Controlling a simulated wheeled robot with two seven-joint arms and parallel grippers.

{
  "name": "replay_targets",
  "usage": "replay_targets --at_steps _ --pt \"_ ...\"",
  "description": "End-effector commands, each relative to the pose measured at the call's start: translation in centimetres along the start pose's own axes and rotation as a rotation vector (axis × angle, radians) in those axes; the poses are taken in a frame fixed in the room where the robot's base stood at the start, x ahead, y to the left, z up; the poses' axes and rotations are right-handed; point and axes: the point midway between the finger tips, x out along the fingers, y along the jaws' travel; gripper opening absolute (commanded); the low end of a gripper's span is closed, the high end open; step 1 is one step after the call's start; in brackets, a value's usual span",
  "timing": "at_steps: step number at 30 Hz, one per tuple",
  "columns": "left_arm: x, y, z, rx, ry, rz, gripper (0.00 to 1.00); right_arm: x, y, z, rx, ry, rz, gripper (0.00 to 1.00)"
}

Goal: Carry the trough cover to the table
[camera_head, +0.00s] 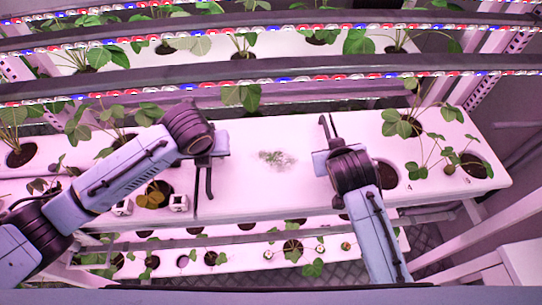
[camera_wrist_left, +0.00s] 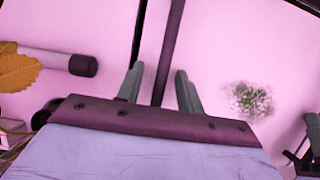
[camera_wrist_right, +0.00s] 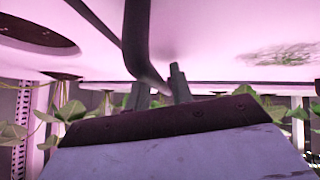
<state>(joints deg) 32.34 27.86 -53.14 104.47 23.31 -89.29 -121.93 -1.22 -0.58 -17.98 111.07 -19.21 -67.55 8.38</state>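The trough cover (camera_head: 255,190) is a flat white panel with a green leafy print (camera_head: 277,159), lying in the middle of the upper white trough. It has a dark handle on its left (camera_head: 209,183) and another on its right (camera_head: 325,124). My left gripper (camera_wrist_left: 158,88) is open around the left handle; the bar (camera_wrist_left: 168,50) runs between its fingers with gaps showing. My right gripper (camera_wrist_right: 159,88) is at the right handle (camera_wrist_right: 137,35); its fingers are closer together and look shut on the bar. In the head view my wrists partly hide both grips.
Potted plants stand in the trough on both sides of the cover, with pots (camera_head: 475,166) at right. Light bars (camera_head: 300,77) cross above and behind. A lower planted shelf (camera_head: 250,258) lies beneath. A pale table or stool (camera_head: 522,262) shows at bottom right.

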Motion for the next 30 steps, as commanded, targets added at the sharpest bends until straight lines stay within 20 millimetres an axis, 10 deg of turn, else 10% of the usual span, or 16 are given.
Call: replay_targets --at_steps 12,30 --pt "0.0 0.0 0.0 0.000 0.000 0.000 0.00 0.0 0.0 0.0 0.000 -0.001 0.000 0.00" --pt "-1.7 0.0 0.7 0.000 -0.001 0.000 0.00 -1.3 0.3 -1.2 0.000 0.001 0.000 0.00"
